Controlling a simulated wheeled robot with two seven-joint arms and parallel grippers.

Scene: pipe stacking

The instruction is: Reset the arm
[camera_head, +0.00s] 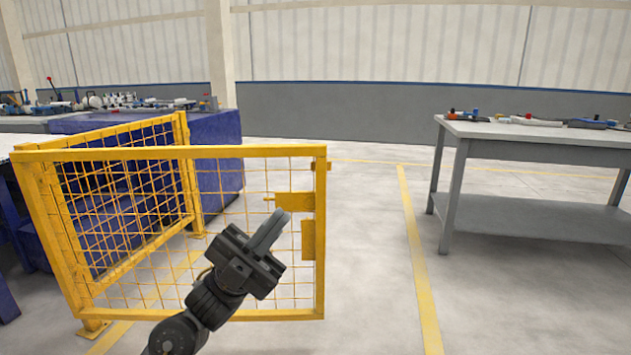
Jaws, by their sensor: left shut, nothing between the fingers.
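My left gripper (268,232) shows in the head view at the lower middle. Its arm comes up from the bottom left. Its fingers are together with nothing between them, pointing up and to the right. It stands in front of the yellow mesh gate (172,152) and hides part of the mesh near the yellow latch plate (294,202). I cannot tell whether it touches the gate. My right gripper is not in view. No pipes can be made out clearly.
A grey table (540,134) with several tools on top stands at the right. Blue workbenches (215,128) with parts stand behind the gate at the left. The floor (370,260) between gate and table is clear, with a yellow line (419,265) along it.

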